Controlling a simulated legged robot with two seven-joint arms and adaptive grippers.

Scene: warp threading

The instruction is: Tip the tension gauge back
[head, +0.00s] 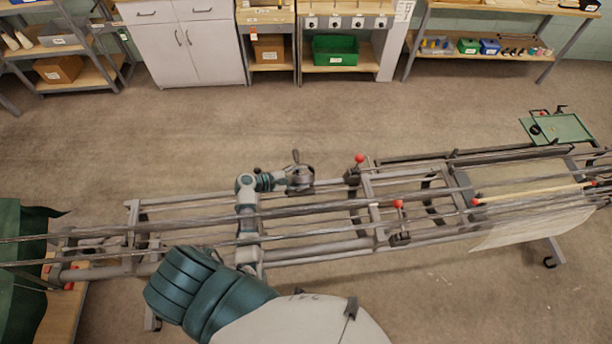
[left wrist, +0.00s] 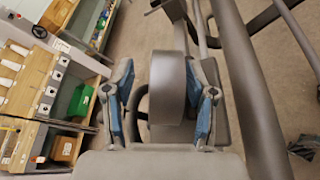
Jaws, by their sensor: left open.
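The tension gauge, as far as I can tell, is the round grey body with a short upright lever (head: 301,174) at the far rail of the long metal frame. In the left wrist view a broad grey rounded body (left wrist: 168,88), likely the same gauge, stands between my finger pads. My left gripper (head: 283,181) is at the gauge's left side, its arm reaching across the frame. In the left wrist view the gripper (left wrist: 166,92) is open, with one blue-padded finger on each side of the body. I cannot tell whether the pads touch it. My right gripper is not in view.
Long grey warp strands (head: 330,208) run lengthwise over the frame, crossing my left arm. Red-knobbed levers (head: 359,159) stand to the right of the gauge. A pale sheet (head: 530,222) hangs at the right. The floor (head: 250,125) behind the frame is clear up to the cabinets and shelves.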

